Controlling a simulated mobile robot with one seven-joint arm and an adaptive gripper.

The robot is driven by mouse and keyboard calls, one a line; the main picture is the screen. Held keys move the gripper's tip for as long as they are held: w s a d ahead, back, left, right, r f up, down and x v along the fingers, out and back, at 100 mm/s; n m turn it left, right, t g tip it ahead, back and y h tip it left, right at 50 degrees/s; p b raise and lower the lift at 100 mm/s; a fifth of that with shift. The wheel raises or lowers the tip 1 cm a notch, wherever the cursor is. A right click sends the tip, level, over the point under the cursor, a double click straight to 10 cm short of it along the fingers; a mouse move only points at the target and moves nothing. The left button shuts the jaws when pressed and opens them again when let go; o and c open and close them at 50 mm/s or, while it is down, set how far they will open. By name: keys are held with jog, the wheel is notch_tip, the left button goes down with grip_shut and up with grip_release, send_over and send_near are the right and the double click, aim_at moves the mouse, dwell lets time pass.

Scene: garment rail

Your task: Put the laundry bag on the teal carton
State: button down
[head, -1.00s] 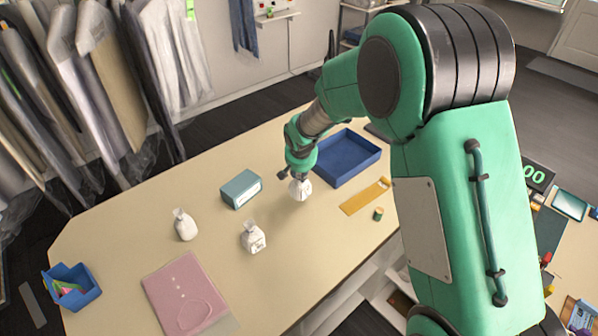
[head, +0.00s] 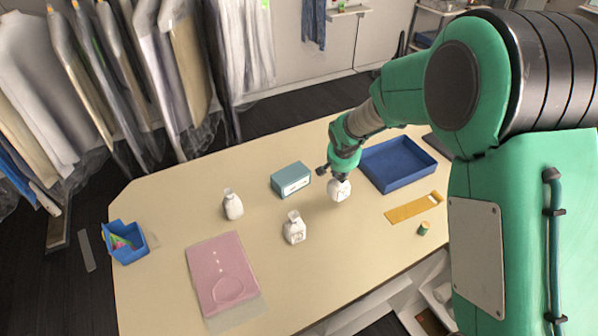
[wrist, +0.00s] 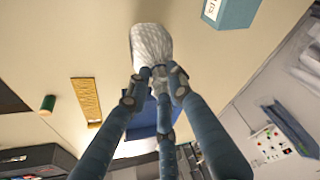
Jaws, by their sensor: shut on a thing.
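My gripper (head: 342,175) is shut on a white laundry bag (head: 339,190), gripping its top. The bag hangs below the fingers, and whether it touches the table is hard to tell. The teal carton (head: 291,180) stands just left of the held bag, with a white label on its front face. In the wrist view the held bag (wrist: 151,45) is between the fingers, and the carton (wrist: 230,10) is at the top right. Two more white bags stand on the table, one left of the carton (head: 232,204) and one in front of it (head: 294,227).
A blue tray (head: 398,163) lies right of my gripper. A yellow ruler-like strip (head: 413,207) and a small green cylinder (head: 423,228) lie near the right edge. A pink folded garment (head: 222,272) and a blue bin (head: 125,242) are at left. Hanging garments line the back.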

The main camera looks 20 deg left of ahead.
jog(key=s+a+r+m+p, duration=0.1)
jog(key=s+a+r+p, duration=0.4)
jog(key=s+a, duration=0.4)
jog(key=a+r, duration=0.1)
jog(key=a, duration=0.1)
jog(key=shift+a+r, duration=0.15)
jog(key=shift+a, duration=0.15)
jog(key=w+a+p, duration=0.1)
jog(key=w+a, duration=0.3)
jog(key=w, duration=0.2)
jog(key=w+a+f+p, duration=0.1)
jog(key=w+a+p, duration=0.1)
jog(key=w+a, duration=0.2)
jog(key=w, duration=0.3)
jog(key=shift+w+a+f, duration=0.25)
jog(key=shift+w, duration=0.05)
jog(key=shift+f+p, duration=0.65)
jog(key=shift+f, duration=1.2)
jog(key=c, duration=1.5)
grip_release()
jog(key=shift+c, duration=0.2)
